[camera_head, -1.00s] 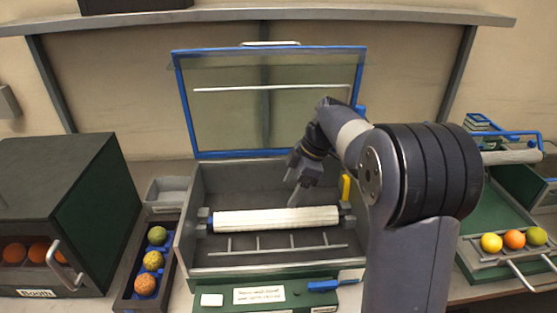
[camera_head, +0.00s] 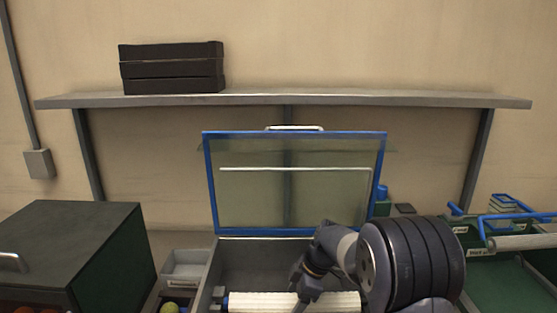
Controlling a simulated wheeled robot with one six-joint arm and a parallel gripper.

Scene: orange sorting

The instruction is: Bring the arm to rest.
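My gripper (camera_head: 303,291) is at the lower middle of the view, above the white roller (camera_head: 260,302) in the grey box (camera_head: 250,262). It points downward at the end of my bent arm. No object shows in it, but its fingertips are small and dark, and I cannot tell whether they are apart. The box's clear lid with a blue frame (camera_head: 208,185) stands open behind the arm. The lower part of the box is cut off by the picture's bottom edge.
A dark green booth (camera_head: 70,250) stands at left, beside a small grey tray (camera_head: 187,264). A green fruit (camera_head: 169,308) shows at the bottom edge. A shelf (camera_head: 380,99) with black crates (camera_head: 172,68) spans the wall. A green tray with blue parts (camera_head: 505,285) is at right.

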